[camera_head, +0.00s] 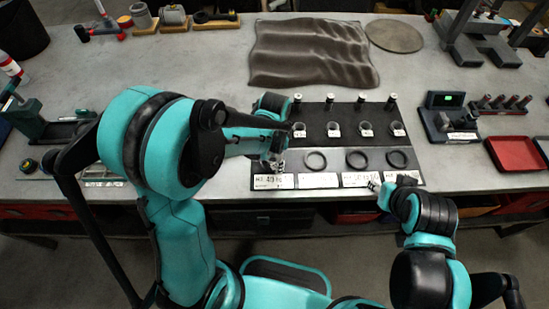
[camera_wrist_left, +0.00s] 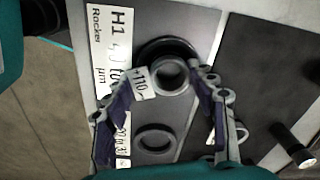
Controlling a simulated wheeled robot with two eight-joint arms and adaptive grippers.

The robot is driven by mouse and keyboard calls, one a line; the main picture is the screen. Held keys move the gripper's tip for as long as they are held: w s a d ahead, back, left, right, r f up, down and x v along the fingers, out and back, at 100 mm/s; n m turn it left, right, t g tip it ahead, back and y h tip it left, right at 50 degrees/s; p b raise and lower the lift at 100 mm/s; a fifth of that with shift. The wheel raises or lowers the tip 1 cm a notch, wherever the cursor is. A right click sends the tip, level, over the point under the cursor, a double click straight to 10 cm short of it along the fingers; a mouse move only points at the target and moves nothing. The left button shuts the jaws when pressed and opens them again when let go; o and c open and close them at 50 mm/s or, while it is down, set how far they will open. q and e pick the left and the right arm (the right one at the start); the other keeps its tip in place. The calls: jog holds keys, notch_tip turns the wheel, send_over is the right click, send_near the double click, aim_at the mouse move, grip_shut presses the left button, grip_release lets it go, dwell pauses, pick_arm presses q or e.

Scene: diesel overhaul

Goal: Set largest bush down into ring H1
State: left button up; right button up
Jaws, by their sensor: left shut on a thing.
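My left gripper (camera_head: 277,164) is shut on a grey bush (camera_wrist_left: 169,77) tagged "+110". In the left wrist view its fingers (camera_wrist_left: 169,80) are on both sides of the bush. The bush overlaps dark ring H1 (camera_wrist_left: 160,47), next to the printed H1 label (camera_wrist_left: 112,45); I cannot tell whether it is seated or held above. In the head view the left gripper hides ring H1, with the H1 label (camera_head: 266,182) just below. My right gripper (camera_head: 377,186) is by the right-hand labels; its jaws are unclear.
Another dark ring (camera_wrist_left: 154,140) lies beside H1; further rings (camera_head: 357,159) continue right. Several tagged bushes (camera_head: 365,129) and white-topped pegs (camera_head: 360,99) stand on the black mat (camera_head: 345,112) behind. A crumpled cloth (camera_head: 310,50) lies further back.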

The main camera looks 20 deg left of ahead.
pick_arm(q)
jog(key=shift+s+f, duration=0.1)
jog(key=o, duration=0.9)
jog(key=shift+c, duration=0.2)
jog(key=o, duration=0.4)
notch_tip(320, 180, up, 12)
jog(key=s+a+n+t+b, duration=0.1)
jog(key=s+n+t, duration=0.1)
jog(key=s+n, duration=0.1)
jog(key=s+a+n+t+b, duration=0.1)
jog(key=s+a+n+t, duration=0.1)
jog(key=s+n, duration=0.1)
jog(key=s+a+n+t+b, duration=0.1)
jog(key=s+a+n+t, duration=0.1)
jog(key=s+n+t, duration=0.1)
jog(key=shift+s+a+n, duration=0.1)
jog(key=shift+s+n, duration=0.2)
jog(key=shift+n, duration=0.6)
